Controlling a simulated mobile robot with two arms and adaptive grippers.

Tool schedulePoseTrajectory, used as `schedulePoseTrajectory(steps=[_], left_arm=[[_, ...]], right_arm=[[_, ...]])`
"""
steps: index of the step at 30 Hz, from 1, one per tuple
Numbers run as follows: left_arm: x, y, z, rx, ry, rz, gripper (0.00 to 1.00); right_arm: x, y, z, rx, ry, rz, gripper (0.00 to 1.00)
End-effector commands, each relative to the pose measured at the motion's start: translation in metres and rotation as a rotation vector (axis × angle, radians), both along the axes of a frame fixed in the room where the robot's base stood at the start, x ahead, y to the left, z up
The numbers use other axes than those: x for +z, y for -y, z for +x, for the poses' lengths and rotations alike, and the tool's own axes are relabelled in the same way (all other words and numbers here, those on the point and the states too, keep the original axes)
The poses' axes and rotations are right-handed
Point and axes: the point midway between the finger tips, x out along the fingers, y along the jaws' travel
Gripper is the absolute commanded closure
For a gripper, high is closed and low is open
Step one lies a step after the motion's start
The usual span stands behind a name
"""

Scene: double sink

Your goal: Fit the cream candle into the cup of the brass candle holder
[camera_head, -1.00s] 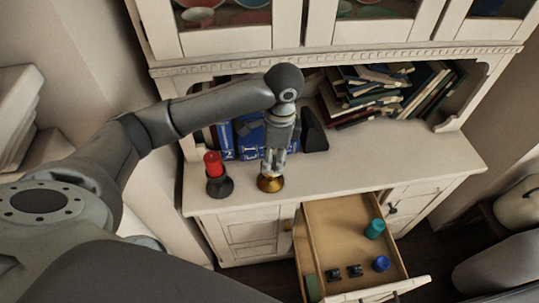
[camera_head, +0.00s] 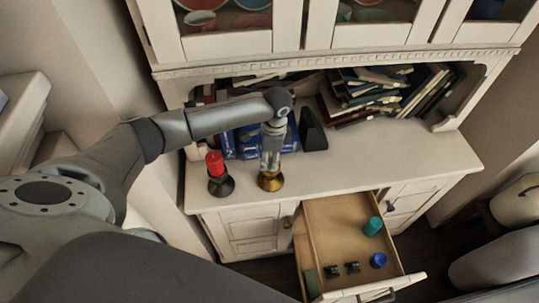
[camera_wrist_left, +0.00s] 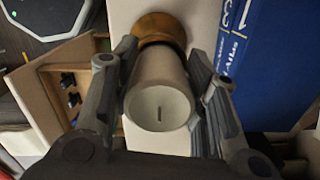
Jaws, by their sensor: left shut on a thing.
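The brass candle holder (camera_head: 270,182) stands on the cabinet counter, right of a dark holder with a red candle. My left gripper (camera_head: 270,163) points down just above it. In the left wrist view my left gripper (camera_wrist_left: 166,62) is shut on the cream candle (camera_wrist_left: 160,98), one finger on each side, with the wick end toward the camera. The candle's far end meets the brass holder (camera_wrist_left: 160,27) in that view. How deep it sits in the cup is hidden. In the head view the fingers mostly cover the candle. My right gripper is not in view.
The red candle (camera_head: 214,163) stands in its dark holder (camera_head: 221,186) close by on the left. Blue books (camera_head: 250,140) and a black bookend (camera_head: 312,131) stand behind. An open drawer (camera_head: 335,225) juts out below. The counter (camera_head: 400,155) is clear to the right.

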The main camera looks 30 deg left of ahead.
Motion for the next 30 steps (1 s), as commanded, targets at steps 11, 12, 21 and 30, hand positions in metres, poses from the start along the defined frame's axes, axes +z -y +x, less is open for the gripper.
schedulePoseTrajectory(steps=[11,12,21,30], left_arm=[[-0.002,0.0,0.0,0.0,0.0,0.0,0.48],[-0.002,0.0,0.0,0.0,0.0,0.0,0.43],[-0.002,0.0,0.0,0.001,0.001,0.0,0.37],[0.026,0.002,0.003,0.0,0.006,0.0,0.37]], right_arm=[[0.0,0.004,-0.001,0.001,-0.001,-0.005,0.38],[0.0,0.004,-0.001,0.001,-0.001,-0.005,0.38],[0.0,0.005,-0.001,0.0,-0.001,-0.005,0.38],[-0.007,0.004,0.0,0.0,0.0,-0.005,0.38]])
